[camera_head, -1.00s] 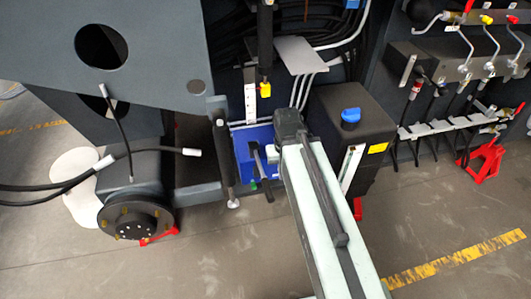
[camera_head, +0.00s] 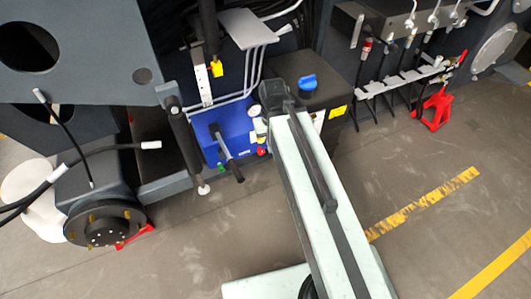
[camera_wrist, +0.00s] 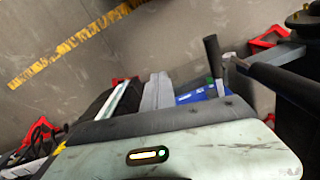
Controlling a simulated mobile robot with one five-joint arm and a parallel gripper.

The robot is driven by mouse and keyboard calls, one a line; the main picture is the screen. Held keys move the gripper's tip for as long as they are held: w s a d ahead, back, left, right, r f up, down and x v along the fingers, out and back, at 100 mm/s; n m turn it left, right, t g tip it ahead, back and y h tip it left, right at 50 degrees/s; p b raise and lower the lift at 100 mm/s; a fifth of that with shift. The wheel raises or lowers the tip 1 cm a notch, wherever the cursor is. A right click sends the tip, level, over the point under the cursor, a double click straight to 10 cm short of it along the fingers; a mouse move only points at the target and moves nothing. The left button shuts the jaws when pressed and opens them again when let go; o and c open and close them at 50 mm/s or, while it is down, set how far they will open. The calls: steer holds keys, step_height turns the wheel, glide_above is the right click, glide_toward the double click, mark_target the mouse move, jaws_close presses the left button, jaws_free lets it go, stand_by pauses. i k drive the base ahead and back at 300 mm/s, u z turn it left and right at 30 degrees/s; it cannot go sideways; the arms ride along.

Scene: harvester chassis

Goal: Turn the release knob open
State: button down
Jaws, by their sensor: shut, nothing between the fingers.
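A blue pump unit (camera_head: 228,132) sits low on the chassis in the head view, with a black lever handle (camera_head: 229,158) leaning out in front. A small red knob (camera_head: 262,152) and a round gauge (camera_head: 255,111) show at its right edge, beside my arm. A green piece (camera_head: 221,168) is at its lower front. I cannot tell for sure which part is the release knob. In the wrist view the blue unit (camera_wrist: 200,93) is partly hidden behind my wrist. My gripper (camera_wrist: 157,90) appears shut and empty, left of the unit; my arm hides it in the head view.
A black tank with a blue cap (camera_head: 307,82) stands right of the pump unit. A dark strut (camera_head: 186,145) hangs at its left, near a wheel hub (camera_head: 103,225). A red stand (camera_head: 435,105) is at the right. The floor in front is clear.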

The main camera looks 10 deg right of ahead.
mark_target(261, 150)
steer(key=u, duration=0.4)
steer(key=k, duration=1.35)
steer(key=u, duration=0.75)
steer(key=i, duration=0.95)
steer(key=u, duration=0.45)
